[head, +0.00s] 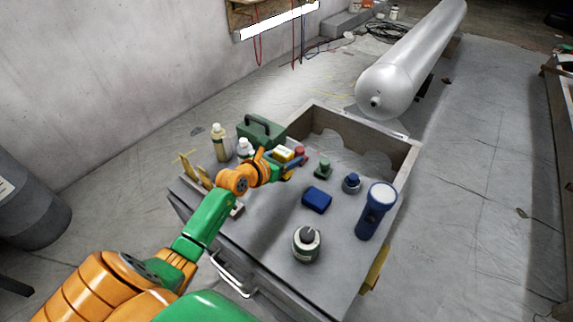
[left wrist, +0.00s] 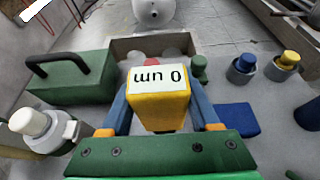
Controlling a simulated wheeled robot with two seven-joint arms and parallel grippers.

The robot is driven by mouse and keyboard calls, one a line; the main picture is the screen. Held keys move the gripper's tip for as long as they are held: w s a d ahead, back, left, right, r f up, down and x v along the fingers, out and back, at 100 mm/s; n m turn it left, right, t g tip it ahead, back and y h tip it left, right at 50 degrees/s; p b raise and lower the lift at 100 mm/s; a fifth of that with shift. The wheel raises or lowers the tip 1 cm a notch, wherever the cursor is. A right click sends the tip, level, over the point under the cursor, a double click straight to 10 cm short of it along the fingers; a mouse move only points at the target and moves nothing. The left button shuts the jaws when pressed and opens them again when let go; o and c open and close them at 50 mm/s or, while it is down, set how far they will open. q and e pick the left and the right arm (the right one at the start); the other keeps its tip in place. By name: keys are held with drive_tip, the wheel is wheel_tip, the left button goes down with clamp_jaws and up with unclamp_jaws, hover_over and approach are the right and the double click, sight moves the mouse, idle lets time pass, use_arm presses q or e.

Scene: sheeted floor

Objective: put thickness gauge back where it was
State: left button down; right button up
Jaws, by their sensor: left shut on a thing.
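The thickness gauge is a small yellow block (left wrist: 158,110) with a white face reading "0 um", upside down in the left wrist view. It also shows as a small yellow and white block in the head view (head: 282,156). My left gripper (left wrist: 160,100) has its two blue fingers on either side of the gauge and is shut on it. In the head view the left gripper (head: 285,166) is over the back left of the grey bench top (head: 270,215). I cannot tell whether the gauge touches the surface. My right gripper is in neither view.
A green toolbox (head: 264,131) and white-capped bottles (head: 220,144) stand left of the gauge.

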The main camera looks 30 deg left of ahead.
use_arm(q)
drive_tip(key=f, duration=0.1)
drive_tip(key=f+b, duration=0.1)
drive_tip(key=f, duration=0.2)
drive_tip(key=shift+s+f, duration=0.15)
drive_tip(key=shift+s, duration=0.25)
drive_tip(key=shift+c, duration=0.6)
unclamp_jaws()
drive_tip(key=shift+r, duration=0.2)
drive_tip(key=p+v, duration=0.2)
drive_tip(key=v, duration=1)
drive_tip(key=shift+p, duration=0.35)
